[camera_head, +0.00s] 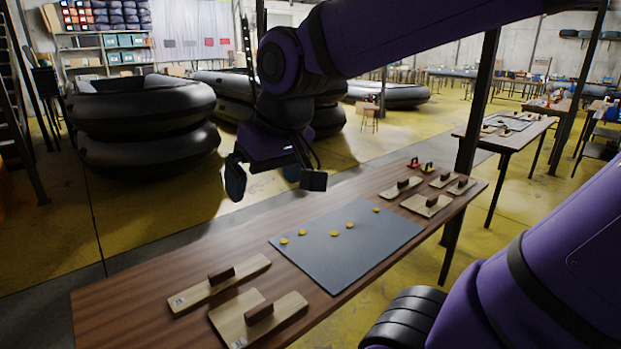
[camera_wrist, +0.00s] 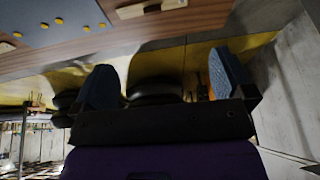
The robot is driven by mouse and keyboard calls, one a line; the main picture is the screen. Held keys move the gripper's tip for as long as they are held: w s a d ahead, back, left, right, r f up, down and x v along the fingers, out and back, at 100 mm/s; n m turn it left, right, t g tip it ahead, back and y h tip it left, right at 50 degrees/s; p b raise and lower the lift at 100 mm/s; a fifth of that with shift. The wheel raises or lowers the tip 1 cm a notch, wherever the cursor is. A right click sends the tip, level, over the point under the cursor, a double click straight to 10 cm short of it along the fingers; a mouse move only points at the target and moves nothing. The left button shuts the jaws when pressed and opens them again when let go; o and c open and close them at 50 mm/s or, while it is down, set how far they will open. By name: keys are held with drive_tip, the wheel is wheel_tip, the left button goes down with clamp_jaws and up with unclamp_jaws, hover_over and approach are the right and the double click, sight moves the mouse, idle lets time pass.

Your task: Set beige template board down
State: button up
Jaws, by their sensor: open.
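Several beige template boards with dark brown handles lie flat on the wooden table. A long narrow board (camera_head: 198,293) and a wider, notched board (camera_head: 230,322) lie at the near left end. More beige boards (camera_head: 413,203) lie at the far right end. I cannot tell which one the task means. My gripper (camera_head: 263,180) is open and empty, in the air above the table's far edge, apart from every board. In the wrist view its two blue fingers (camera_wrist: 163,82) are spread wide, and one beige board (camera_wrist: 126,12) shows at the top edge.
A grey sheet (camera_head: 330,265) with several yellow pieces covers the middle of the wooden table (camera_head: 130,290). Small red and yellow items (camera_head: 414,163) stand at its far end. Bare wood shows left of the sheet. Black inflatable boats (camera_head: 145,120) stand behind; a dark post (camera_head: 474,125) rises by the table.

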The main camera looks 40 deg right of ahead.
drive_tip(key=s+d+r, duration=0.1)
drive_tip(key=s+d, duration=0.1)
drive_tip(key=s, duration=0.5)
drive_tip(key=shift+d+t+h, duration=0.3)
drive_tip(key=shift+d+t, duration=0.1)
